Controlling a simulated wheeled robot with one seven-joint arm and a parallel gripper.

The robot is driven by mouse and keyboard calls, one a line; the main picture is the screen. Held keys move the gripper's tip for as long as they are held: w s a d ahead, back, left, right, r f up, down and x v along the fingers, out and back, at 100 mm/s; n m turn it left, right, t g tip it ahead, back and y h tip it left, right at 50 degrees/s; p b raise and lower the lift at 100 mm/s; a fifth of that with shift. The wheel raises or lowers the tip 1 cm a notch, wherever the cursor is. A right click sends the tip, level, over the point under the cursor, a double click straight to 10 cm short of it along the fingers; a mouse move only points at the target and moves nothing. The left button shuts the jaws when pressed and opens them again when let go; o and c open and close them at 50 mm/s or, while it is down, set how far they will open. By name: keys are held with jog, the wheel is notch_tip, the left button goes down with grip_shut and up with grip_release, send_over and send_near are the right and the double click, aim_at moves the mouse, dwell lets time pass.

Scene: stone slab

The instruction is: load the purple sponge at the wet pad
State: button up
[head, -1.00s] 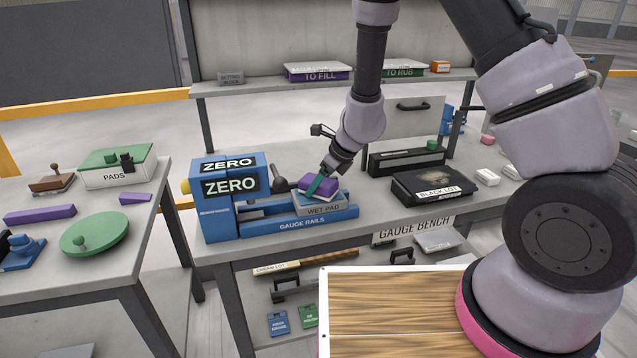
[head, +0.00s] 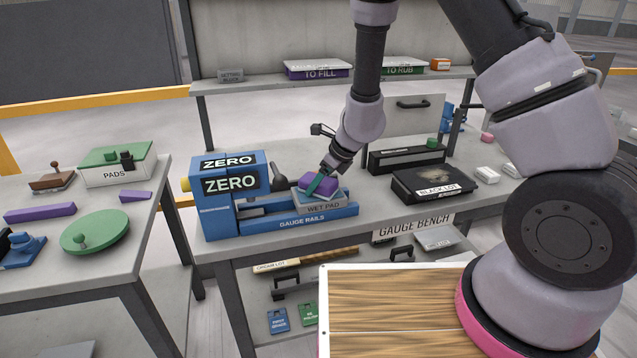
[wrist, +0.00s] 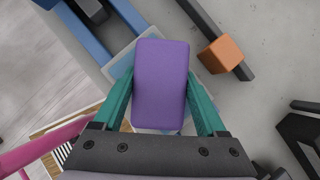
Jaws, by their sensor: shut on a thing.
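The purple sponge (head: 317,185) is at the wet pad (head: 322,208), a pale blue-grey labelled block on the blue gauge rails (head: 300,223). My gripper (head: 322,183) is shut on the sponge from above. In the wrist view the sponge (wrist: 161,84) sits between the two teal fingers (wrist: 160,100), over the pale blue top of the pad (wrist: 122,47). The sponge looks down on or very close to the pad; I cannot tell whether it touches. The fingers hide part of its sides.
The blue ZERO block (head: 230,195) stands left of the pad. The black lot case (head: 432,184) lies to the right on the bench. An orange block (wrist: 221,54) is near the gripper. A side table (head: 80,270) with pads stands at left.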

dwell(0.4)
jog(key=shift+r, duration=3.45)
